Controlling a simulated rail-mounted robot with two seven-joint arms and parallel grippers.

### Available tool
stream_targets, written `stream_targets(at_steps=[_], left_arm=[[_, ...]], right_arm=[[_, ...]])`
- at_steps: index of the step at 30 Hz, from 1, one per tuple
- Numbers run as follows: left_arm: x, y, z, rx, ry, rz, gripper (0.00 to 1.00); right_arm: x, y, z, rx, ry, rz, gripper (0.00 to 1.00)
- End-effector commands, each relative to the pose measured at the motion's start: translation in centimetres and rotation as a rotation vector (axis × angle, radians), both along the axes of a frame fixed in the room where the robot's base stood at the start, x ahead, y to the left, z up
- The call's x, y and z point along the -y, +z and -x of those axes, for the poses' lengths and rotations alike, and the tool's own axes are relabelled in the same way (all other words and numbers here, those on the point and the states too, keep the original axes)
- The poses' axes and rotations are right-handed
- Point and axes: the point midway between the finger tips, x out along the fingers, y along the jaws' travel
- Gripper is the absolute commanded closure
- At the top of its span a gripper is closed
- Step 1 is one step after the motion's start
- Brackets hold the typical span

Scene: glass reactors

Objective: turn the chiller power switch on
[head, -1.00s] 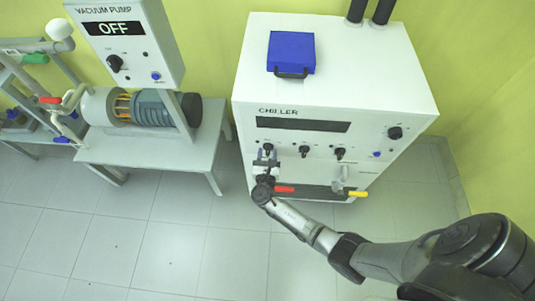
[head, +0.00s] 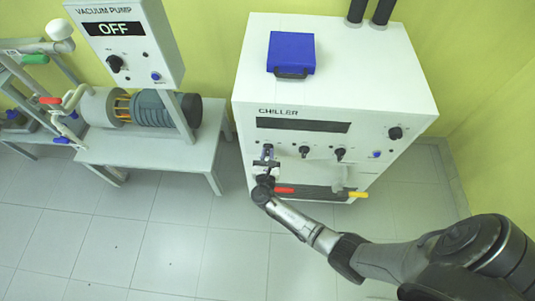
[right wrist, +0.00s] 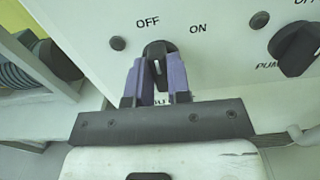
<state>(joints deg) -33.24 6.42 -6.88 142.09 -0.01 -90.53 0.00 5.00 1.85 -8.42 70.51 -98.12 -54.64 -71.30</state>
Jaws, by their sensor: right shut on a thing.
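The white chiller (head: 300,85) stands in the middle of the head view, and its dark display (head: 303,125) is blank. Its leftmost black knob (right wrist: 157,52) sits below the OFF and ON labels in the right wrist view. The knob's white mark points up, nearer OFF than ON. The label under it is mostly hidden by my gripper. My right gripper (right wrist: 163,80) is shut on this knob, with one purple finger on each side. In the head view the right gripper (head: 267,153) covers part of the knob. My left gripper is out of view.
Another black knob (right wrist: 294,48), marked PUMP, is close on the right. Red (head: 284,191) and yellow (head: 357,194) valve handles sit low on the chiller's front. A blue box (head: 291,52) lies on top. The vacuum pump panel (head: 128,45) reads OFF.

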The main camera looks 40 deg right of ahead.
Motion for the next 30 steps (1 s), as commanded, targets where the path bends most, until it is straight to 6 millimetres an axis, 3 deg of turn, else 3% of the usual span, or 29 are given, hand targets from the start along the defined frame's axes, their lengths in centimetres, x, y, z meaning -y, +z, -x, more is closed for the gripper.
stream_targets(at_steps=[8, 30], left_arm=[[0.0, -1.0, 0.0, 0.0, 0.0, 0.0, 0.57], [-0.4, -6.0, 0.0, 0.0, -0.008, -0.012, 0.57]], right_arm=[[0.0, -0.2, 0.0, 0.088, 0.0, -0.085, 1.0], [0.2, -0.4, 0.3, 0.563, 0.001, -0.548, 1.0]])
